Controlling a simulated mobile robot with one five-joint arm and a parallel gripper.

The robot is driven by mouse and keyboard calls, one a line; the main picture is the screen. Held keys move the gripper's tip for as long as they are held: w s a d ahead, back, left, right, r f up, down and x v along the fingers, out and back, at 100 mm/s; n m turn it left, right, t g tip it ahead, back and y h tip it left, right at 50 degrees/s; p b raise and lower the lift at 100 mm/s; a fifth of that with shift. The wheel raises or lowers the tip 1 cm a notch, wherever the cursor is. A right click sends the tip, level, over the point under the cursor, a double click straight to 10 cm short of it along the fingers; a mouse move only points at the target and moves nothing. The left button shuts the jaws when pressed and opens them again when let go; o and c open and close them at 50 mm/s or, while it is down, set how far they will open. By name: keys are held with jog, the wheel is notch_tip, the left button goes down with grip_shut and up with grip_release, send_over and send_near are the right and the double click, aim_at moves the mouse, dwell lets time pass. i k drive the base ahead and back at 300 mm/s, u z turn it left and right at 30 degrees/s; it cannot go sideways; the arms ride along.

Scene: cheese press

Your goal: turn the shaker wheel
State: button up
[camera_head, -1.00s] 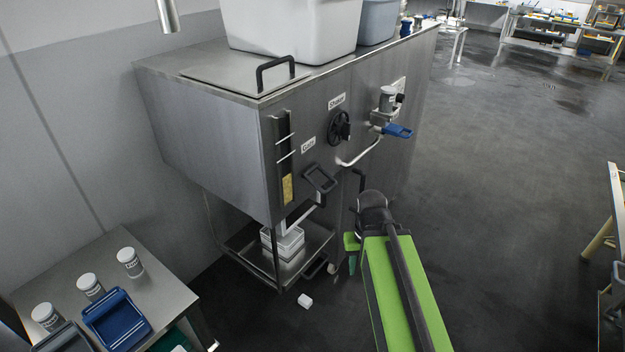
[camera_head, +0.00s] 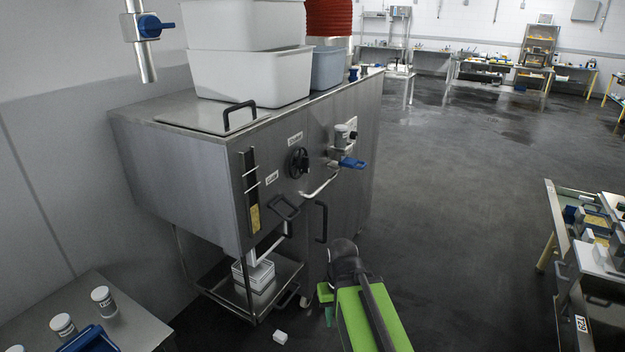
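The shaker wheel (camera_head: 298,162) is a small black handwheel on the front of the steel machine (camera_head: 185,170), just below a white label (camera_head: 295,138). Nothing touches it. My green and black arm (camera_head: 352,290) reaches up from the bottom edge, below and to the right of the wheel, clearly apart from it. I cannot make out my gripper's fingers; the arm's end seems hidden behind its own links.
A bent white pipe (camera_head: 320,188) and a blue-handled valve (camera_head: 351,162) stick out right of the wheel. A black handle (camera_head: 321,222) and a tilted black frame (camera_head: 285,208) are below. A small white block (camera_head: 280,337) lies on the floor. Open floor (camera_head: 440,200) spreads right.

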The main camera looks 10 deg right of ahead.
aim_at(303, 162)
jog(key=z, duration=0.25)
jog(key=i, duration=0.9)
jog(key=u, duration=0.85)
